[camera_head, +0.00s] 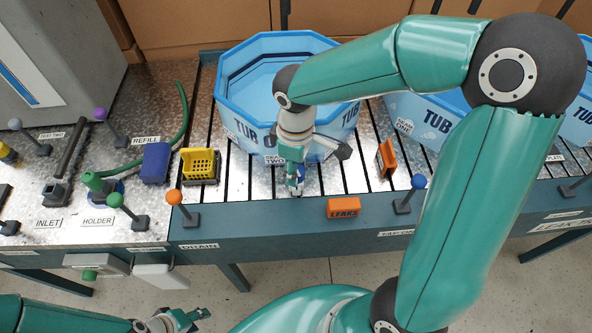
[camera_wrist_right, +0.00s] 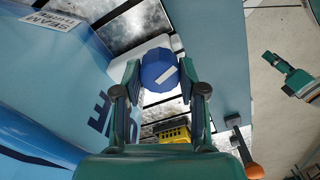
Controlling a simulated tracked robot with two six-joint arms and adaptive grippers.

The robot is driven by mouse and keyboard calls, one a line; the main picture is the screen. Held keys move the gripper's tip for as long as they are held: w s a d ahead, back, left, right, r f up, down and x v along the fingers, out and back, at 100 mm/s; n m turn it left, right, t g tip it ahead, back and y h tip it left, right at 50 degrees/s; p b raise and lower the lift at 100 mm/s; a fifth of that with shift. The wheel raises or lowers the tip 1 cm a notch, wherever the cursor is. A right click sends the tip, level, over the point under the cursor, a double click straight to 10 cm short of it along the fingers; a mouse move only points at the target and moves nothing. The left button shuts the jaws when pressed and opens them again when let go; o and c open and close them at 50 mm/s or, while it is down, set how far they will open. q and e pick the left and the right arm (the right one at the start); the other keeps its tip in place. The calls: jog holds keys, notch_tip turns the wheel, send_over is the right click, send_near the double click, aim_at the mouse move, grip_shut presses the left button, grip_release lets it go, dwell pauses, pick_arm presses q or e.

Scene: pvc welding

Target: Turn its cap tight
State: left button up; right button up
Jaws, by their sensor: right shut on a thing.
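A round blue cap (camera_wrist_right: 160,70) with a white mark on its face sits low at the front of the light-blue tub (camera_head: 235,110). In the right wrist view it lies between the two fingers of my right gripper (camera_wrist_right: 158,80), which is shut on it. A white part (camera_wrist_right: 150,45) shows behind the cap. In the head view my right gripper (camera_head: 295,186) points down at the tub's front, and the cap is mostly hidden by it. My left gripper (camera_head: 196,318) is empty at the bottom left, away from the tub; its finger opening is unclear.
A yellow basket (camera_head: 200,166) and a blue box (camera_head: 156,163) stand left of the tub. An orange-knobbed lever (camera_head: 175,197), a blue-knobbed lever (camera_head: 418,182) and an orange LEAKS block (camera_head: 343,207) are along the front edge. An orange plate (camera_head: 386,158) stands at right.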

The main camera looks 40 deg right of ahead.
jog(key=shift+m+b, duration=0.8)
jog(key=shift+m, duration=1.2)
jog(key=o, duration=1.1)
jog(key=shift+o, duration=0.2)
notch_tip(320, 180, up, 12)
